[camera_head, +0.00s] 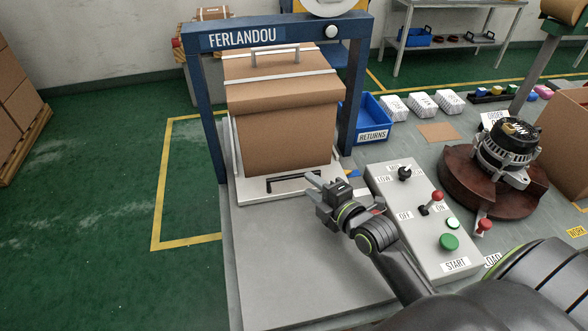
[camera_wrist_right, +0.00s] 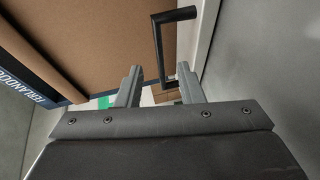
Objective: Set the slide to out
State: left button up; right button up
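The slide (camera_head: 252,194) is a pale plate under the blue frame, with a large brown box (camera_head: 285,135) standing on it. A black bar handle (camera_head: 285,181) is on its front edge; it also shows in the right wrist view (camera_wrist_right: 158,48). My right gripper (camera_head: 314,184) is at the right end of the handle. In the right wrist view its two fingers (camera_wrist_right: 160,85) are apart, with one end of the handle appearing between them. I cannot tell whether they touch it. My left gripper is not in view.
A bare grey bed (camera_head: 295,255) extends in front of the slide. The blue frame (camera_head: 358,85) stands around the box. A control box (camera_head: 420,225) with a knob, lever and buttons is close to my right arm. An alternator (camera_head: 505,145) sits on a brown turntable (camera_head: 460,185).

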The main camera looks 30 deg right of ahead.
aim_at(294, 182)
jog(key=p+x, duration=0.1)
jog(key=x, duration=0.7)
jog(key=shift+w+f, duration=0.1)
jog(key=shift+w, duration=0.05)
grip_shut()
